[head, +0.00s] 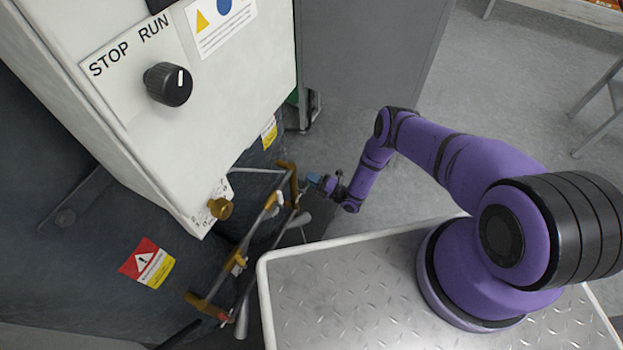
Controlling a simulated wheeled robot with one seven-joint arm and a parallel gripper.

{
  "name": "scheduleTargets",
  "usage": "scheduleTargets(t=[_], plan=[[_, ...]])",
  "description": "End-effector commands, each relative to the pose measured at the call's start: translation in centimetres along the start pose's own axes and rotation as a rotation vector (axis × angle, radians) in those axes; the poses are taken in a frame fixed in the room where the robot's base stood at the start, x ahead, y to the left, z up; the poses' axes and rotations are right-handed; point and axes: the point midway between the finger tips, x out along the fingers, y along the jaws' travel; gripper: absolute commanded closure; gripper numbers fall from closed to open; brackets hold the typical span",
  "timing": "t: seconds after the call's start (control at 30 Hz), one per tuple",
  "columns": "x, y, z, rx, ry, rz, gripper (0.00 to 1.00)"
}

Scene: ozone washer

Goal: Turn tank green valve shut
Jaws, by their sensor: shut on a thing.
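My gripper (313,180) is at the right side of the brass-and-grey pipework (285,186), low beside the dark tank (95,240). It is shut on a small part there, and a bluish patch shows at its tip. The held part is mostly hidden by the fingers and is too small to make out. I cannot tell whether it is the tank green valve, since no green handle shows clearly on the pipework. I cannot tell how far any valve is turned.
A white control box (190,110) with a black STOP/RUN knob (168,84) overhangs the pipework. A brass knob (220,208) sits at its lower corner. A grey cabinet (365,55) stands behind. Grey floor (500,80) is open at the upper right.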

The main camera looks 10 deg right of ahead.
Motion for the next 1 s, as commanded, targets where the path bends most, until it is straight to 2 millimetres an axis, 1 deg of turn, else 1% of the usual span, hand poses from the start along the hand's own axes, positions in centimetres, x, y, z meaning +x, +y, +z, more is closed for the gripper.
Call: scheduleTargets(t=[0.23, 0.27, 0.3, 0.33, 0.37, 0.6, 0.73, 0.87, 0.97, 1.0], plan=[[-0.2, -0.1, -0.1, 0.003, -0.001, -0.004, 1.00], [-0.2, -0.1, -0.1, 0.003, -0.001, -0.004, 0.74], [-0.2, -0.1, -0.1, 0.003, -0.001, -0.004, 0.65], [-0.2, -0.1, -0.1, 0.002, -0.001, -0.004, 0.58], [-0.2, -0.1, -0.1, 0.002, -0.001, -0.003, 0.57], [-0.1, 0.0, -0.1, 0.001, -0.001, -0.002, 0.57], [0.0, 0.4, 0.1, 0.000, -0.003, -0.001, 0.57], [0.3, 1.8, 0.1, 0.001, -0.004, 0.000, 0.57], [0.6, 3.5, 0.1, 0.002, -0.005, -0.001, 0.57], [0.0, 3.6, -0.6, 0.007, -0.005, -0.003, 0.57]])
